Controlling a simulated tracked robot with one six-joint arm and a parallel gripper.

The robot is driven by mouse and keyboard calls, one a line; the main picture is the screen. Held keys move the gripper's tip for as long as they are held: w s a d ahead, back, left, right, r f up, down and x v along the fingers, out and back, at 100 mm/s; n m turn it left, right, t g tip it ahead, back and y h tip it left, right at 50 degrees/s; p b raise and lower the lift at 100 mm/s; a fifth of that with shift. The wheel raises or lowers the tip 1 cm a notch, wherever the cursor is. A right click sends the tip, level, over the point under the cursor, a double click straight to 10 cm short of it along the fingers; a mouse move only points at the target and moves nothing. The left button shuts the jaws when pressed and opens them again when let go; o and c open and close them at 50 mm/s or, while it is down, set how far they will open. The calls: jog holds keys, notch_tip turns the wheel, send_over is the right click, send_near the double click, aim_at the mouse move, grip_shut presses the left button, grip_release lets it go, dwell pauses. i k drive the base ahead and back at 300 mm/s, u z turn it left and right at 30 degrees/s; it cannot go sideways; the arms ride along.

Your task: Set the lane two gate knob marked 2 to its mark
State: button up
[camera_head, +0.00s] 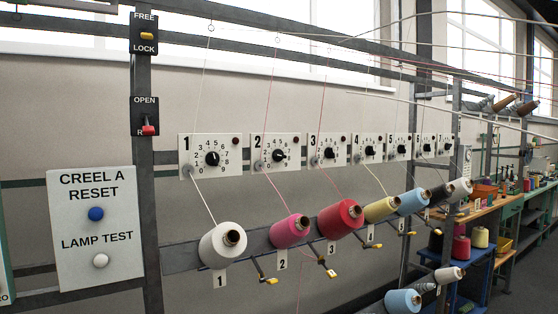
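The lane two plate marked 2 (258,143) is a white panel on the rail, second from the left. Its black round knob (279,156) sits inside a ring of printed digits. A pale pointer line on the knob seems to aim right, but it is too small to read surely. A dark red dot (296,140) is at the plate's upper right. A pink thread passes down by the plate's left side to the pink cone (285,231) below. No separate setting mark can be made out. My gripper is not in view.
Similar knob plates stand either side, with plate 1 (187,143) left and plate 3 (316,141) right. Yarn cones and yellow-tipped levers (268,280) stick out below. A CREEL A RESET panel (93,225) and a steel post (147,200) are at left. Threads hang across the plates.

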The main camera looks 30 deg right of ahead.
aim_at(278, 155)
jog(key=z, duration=0.05)
jog(key=i, duration=1)
